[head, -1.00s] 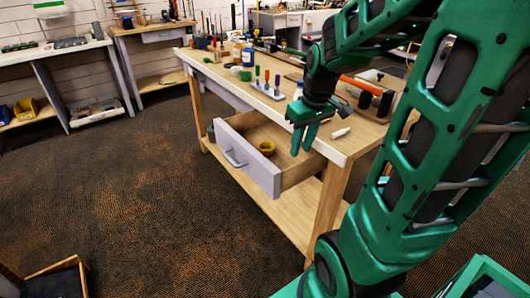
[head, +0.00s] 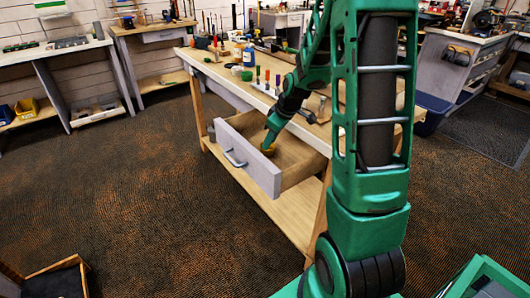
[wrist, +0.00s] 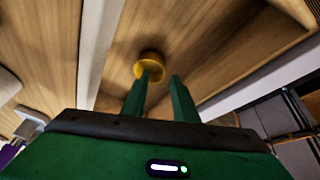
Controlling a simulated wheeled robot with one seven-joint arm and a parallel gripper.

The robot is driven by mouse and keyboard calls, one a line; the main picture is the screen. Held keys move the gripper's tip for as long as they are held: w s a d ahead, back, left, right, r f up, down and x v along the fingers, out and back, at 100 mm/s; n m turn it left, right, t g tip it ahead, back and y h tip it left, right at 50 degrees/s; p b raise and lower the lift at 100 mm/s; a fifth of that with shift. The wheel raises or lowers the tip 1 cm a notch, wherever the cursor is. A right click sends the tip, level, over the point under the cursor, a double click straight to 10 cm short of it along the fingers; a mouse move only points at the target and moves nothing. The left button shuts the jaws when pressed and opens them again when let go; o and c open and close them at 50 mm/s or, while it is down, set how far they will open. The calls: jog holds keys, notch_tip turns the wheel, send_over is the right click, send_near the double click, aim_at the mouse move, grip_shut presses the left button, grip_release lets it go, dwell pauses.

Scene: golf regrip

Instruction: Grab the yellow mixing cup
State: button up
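The yellow mixing cup (wrist: 149,63) sits on the wooden floor of the open drawer, close to one of its walls. In the head view a little of the yellow cup (head: 268,151) shows beside my fingertips. My gripper (head: 268,146) reaches down into the drawer from above. In the wrist view my gripper (wrist: 162,76) has its two green fingers apart with a gap between them. The fingertips point at the cup, and the left fingertip overlaps its lower edge in the picture. I cannot tell whether they touch it.
The drawer (head: 252,166) with a grey front is pulled out of the wooden workbench (head: 228,88). Its walls surround the cup closely on one side. Bottles and a rack of tools (head: 264,88) stand on the benchtop. The carpet (head: 130,190) before the bench is clear.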

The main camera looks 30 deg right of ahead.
aim_at(269, 152)
jog(key=shift+a+x, duration=0.15)
jog(key=shift+x, duration=1.2)
jog(key=shift+a+x, duration=0.15)
jog(key=shift+x, duration=1.15)
grip_shut()
